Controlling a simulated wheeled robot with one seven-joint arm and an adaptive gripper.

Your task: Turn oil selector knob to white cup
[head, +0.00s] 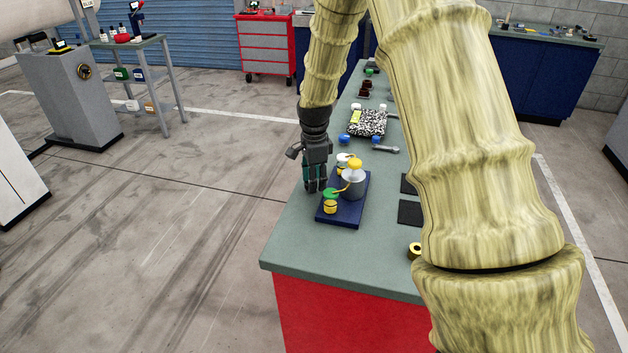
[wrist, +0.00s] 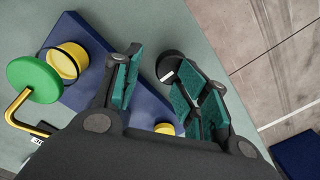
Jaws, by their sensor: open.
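A dark blue base (head: 340,217) on the bench carries a grey pot (head: 353,186) with a yellow rounded top (head: 354,164). A yellow spout slants from the pot toward a green disc (head: 331,194) above a yellow cup (head: 330,208). A white disc (head: 343,157) sits above another yellow cup behind. My gripper (head: 315,188) points down at the base's left edge, open. In the wrist view a black round piece (wrist: 170,66) with a white mark lies near the fingertips; I cannot tell whether it is the selector knob. The green disc (wrist: 34,80) is left of the fingers.
Dark flat pads (head: 410,212) and a yellow ring (head: 415,251) lie right of the base. Behind are blue items, a grey tool (head: 386,149) and a speckled block (head: 368,122). The green bench top (head: 310,252) is clear in front. My arm hides the bench's right side.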

